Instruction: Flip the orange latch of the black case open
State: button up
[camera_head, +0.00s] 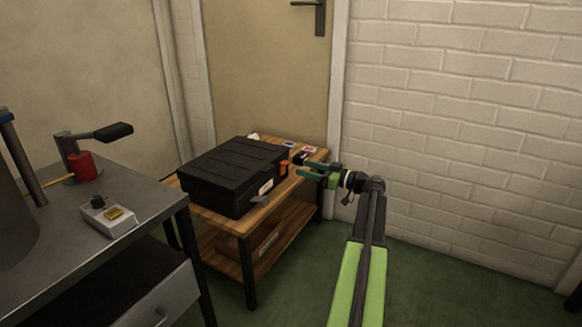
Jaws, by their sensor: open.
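The black case (236,170) lies flat on a small wooden shelf table (228,221) with its lid down. Its orange latch (284,169) shows at the right end of the case's front side, small in the picture. I cannot make out the latch's exact position. My gripper (301,170) points left, just right of the orange latch. Its green fingers are open, with no object visible between them. I cannot tell whether a fingertip touches the latch.
Small items (306,151) lie on the table behind my gripper. A metal workbench (135,200) with a red object (82,166) and a grey box (108,215) stands at the left. A white brick wall (460,130) is on the right.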

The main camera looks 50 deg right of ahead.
aim_at(288, 163)
jog(key=x, duration=0.6)
jog(key=shift+w, duration=0.25)
